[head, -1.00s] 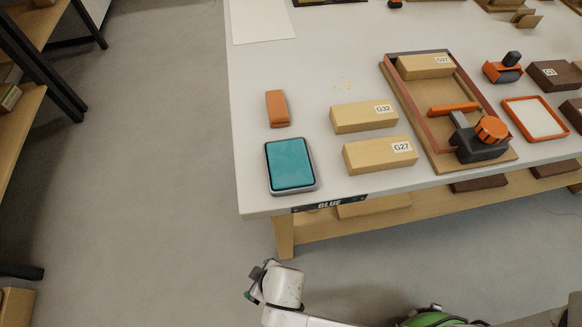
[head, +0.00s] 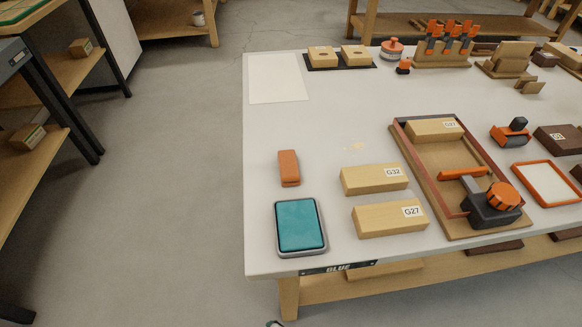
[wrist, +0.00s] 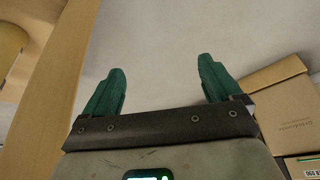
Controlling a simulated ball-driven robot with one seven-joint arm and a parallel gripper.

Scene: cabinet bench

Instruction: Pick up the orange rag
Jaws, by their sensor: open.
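The orange rag (head: 288,168) looks like a small, rounded, folded orange bundle. It lies on the white bench top (head: 262,215) near its left edge, just behind a teal pad in a grey tray (head: 301,226). Nothing covers it in the head view, and it does not show in the wrist view. My gripper (wrist: 161,70) shows in the wrist view with its two green fingers wide apart and nothing between them. It is away from the rag; only a small dark bit of my arm shows at the bottom edge of the head view.
Wooden blocks labelled G32 (head: 374,179) and G27 (head: 390,219) lie right of the rag. A wooden tray (head: 444,232) with a dark orange-knobbed tool is farther right. A white sheet (head: 277,79) lies behind. Bare floor is left. Cardboard boxes (wrist: 285,105) are beside my gripper.

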